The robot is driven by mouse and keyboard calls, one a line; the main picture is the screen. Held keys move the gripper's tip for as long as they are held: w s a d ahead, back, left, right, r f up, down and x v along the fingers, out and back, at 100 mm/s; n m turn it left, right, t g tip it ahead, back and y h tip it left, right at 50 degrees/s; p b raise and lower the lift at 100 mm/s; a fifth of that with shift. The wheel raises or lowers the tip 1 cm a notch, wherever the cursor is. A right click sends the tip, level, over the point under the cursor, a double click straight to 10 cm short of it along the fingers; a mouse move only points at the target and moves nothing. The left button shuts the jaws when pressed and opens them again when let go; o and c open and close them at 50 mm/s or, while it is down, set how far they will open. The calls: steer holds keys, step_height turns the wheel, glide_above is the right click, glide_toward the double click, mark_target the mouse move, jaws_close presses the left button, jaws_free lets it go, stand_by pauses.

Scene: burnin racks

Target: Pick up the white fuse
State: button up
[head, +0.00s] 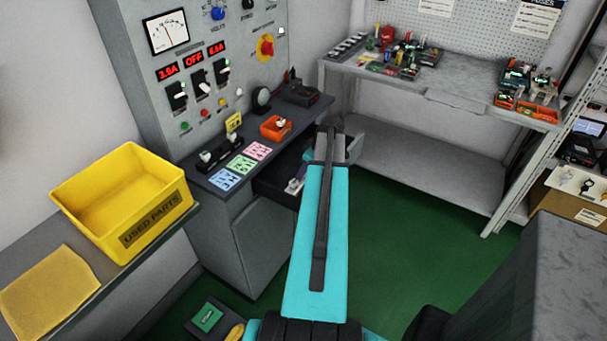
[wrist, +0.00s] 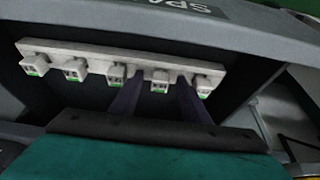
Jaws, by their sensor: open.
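In the wrist view, several small white fuses with green lower ends sit in a row along a pale rail (wrist: 50,48) inside an open drawer (wrist: 243,78). My gripper (wrist: 160,82) is open, its two dark fingers reaching toward the rail. One white fuse (wrist: 160,80) shows between the fingertips, with nothing gripped. I cannot tell how deep the fingers are around it. Other fuses show to the left (wrist: 74,70) and right (wrist: 204,88). In the head view, the drawer (head: 270,188) is partly hidden by my arm, and my gripper is hidden.
The drawer front carries lettering beginning "SPA" (wrist: 185,8). Above the drawer, the console holds coloured cards (head: 241,164) and an orange tray (head: 268,132). A yellow used-parts bin (head: 95,190) stands at the left. A workbench (head: 450,110) stands behind. Green floor (head: 400,225) is clear at centre right.

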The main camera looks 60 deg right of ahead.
steer(key=shift+c, duration=0.4)
steer(key=c, duration=0.9)
steer(key=shift+r, duration=0.2)
steer(key=shift+r+b, duration=1.1)
steer(key=shift+r, duration=3.75)
